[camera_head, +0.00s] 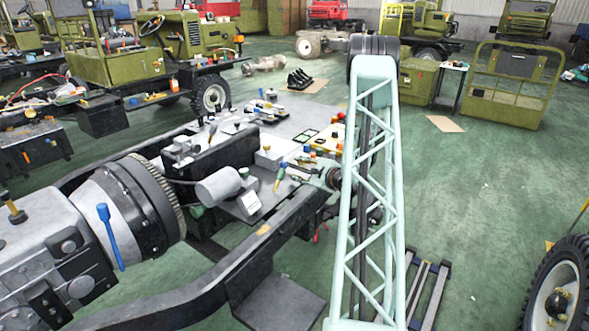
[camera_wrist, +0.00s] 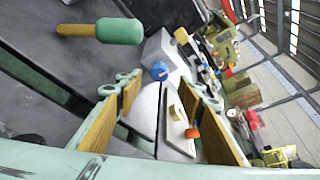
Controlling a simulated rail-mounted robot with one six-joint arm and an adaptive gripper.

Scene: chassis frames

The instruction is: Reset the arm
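My arm's pale green lattice link rises through the middle of the head view to a dark joint at the top. My gripper (camera_head: 322,178) shows beside this link, partly hidden by it, over the tool-covered chassis table. In the wrist view my gripper (camera_wrist: 158,92) is open, with its two tan-padded fingers spread apart. I see nothing held between them.
The grey table (camera_head: 228,207) carries a grey cylindrical motor (camera_head: 219,187) and several hand tools near my gripper. Dark chassis rails (camera_head: 265,240) and a large engine (camera_head: 60,245) stand at left. A wheel (camera_head: 560,290) is at lower right.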

